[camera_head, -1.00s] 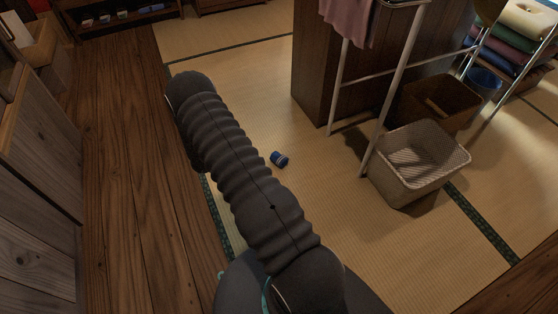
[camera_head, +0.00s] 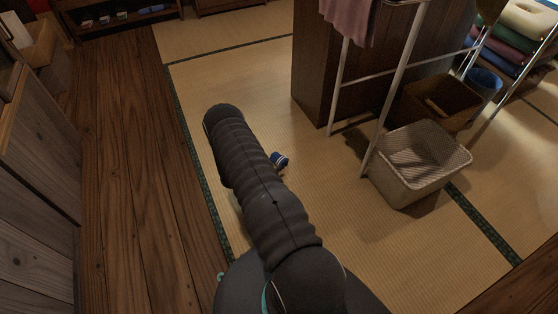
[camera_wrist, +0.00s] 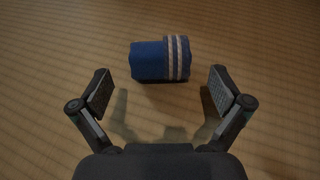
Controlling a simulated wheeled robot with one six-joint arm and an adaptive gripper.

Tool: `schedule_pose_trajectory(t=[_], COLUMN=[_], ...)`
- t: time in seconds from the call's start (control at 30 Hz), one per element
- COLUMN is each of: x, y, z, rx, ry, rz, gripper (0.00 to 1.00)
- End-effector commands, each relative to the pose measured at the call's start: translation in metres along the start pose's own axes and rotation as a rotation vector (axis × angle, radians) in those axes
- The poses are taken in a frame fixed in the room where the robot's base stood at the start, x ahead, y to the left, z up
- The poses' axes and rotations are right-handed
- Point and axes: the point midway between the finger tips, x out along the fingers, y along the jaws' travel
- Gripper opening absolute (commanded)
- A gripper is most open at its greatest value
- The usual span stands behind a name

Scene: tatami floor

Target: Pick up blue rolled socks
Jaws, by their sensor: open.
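The blue rolled socks (camera_head: 279,159) lie on the tatami floor in the head view, just right of my arm, which hides part of them. In the wrist view the blue rolled socks (camera_wrist: 160,59) lie on their side, with white stripes near the right end. My gripper (camera_wrist: 160,92) is open and empty in the wrist view. Its fingers stand wide, one to the left and one to the right, and the socks lie beyond the fingertips, roughly centred between them. In the head view my gripper is hidden behind my arm.
A wicker basket (camera_head: 418,163) stands to the right, with a brown basket (camera_head: 438,104) behind it. A metal rack (camera_head: 392,90) with a hanging cloth stands beside a dark wooden cabinet (camera_head: 318,70). Wooden drawers (camera_head: 40,150) line the left. The tatami around the socks is clear.

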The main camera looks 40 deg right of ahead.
Motion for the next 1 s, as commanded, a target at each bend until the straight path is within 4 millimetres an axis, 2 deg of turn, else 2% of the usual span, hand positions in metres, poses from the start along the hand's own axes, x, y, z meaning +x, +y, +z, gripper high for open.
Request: schedule_pose_trajectory(t=[0.23,0.53,0.77,0.8,0.9,1.0], x=[0.014,0.052,0.055,0.055,0.055,0.055], y=[-0.001,-0.001,0.0,0.0,0.0,0.0], z=[0.001,0.003,0.003,0.003,0.003,0.003], rx=[0.003,0.002,0.001,0.001,0.001,0.001], ry=[0.0,0.0,0.0,0.0,0.0,0.0], rz=[-0.003,-0.002,0.0,0.0,-0.001,-0.001], gripper=[1.0,1.0,1.0,0.97,0.72,0.52])
